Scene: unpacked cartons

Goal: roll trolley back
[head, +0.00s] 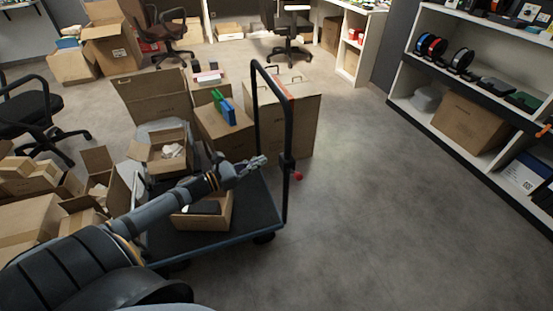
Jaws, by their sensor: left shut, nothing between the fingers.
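The trolley (262,215) is a low dark platform cart with a blue-grey edge, standing on the grey floor left of centre. Its tall black push handle (287,130) rises at the platform's right end, with a red knob low on the post. My left gripper (262,160) is shut and empty, above the platform and just left of the handle post; I cannot tell whether it touches the post. An open carton (222,218) with a dark item inside sits on the platform, partly hidden by my left arm. My right gripper does not show.
Several cartons crowd the left side, and a large carton (305,125) stands behind the handle. Office chairs (290,35) stand at the back and left. A white shelf (395,105) with spools and boxes lines the right. The floor (390,220) between trolley and shelf is clear.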

